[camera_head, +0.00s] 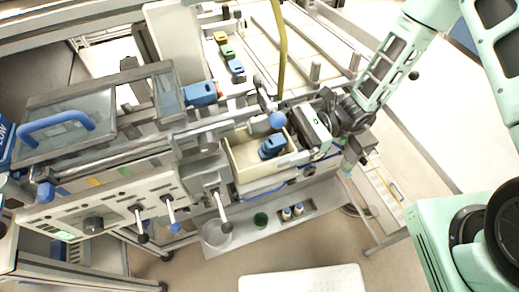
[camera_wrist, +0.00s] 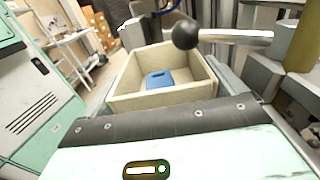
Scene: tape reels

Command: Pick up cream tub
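The cream tub (camera_head: 240,157) is an open, box-shaped container in the middle of the machine in the head view. A blue block-like object (camera_head: 271,147) lies inside it. The tub (camera_wrist: 165,98) also shows in the wrist view, just beyond my gripper's dark edge, with the blue object (camera_wrist: 158,79) on its floor. My gripper (camera_head: 316,132) is at the right side of the tub in the head view. Its fingers are hidden or too small to make out, so I cannot tell whether they are open or touch the tub.
A lever with a black ball knob (camera_wrist: 186,34) extends above the tub's far right corner. A yellow post (camera_head: 281,50) stands behind the tub. A metal shelf below holds a green cup (camera_head: 260,219) and small bottles (camera_head: 292,211). Blue-knobbed levers and rails crowd the left.

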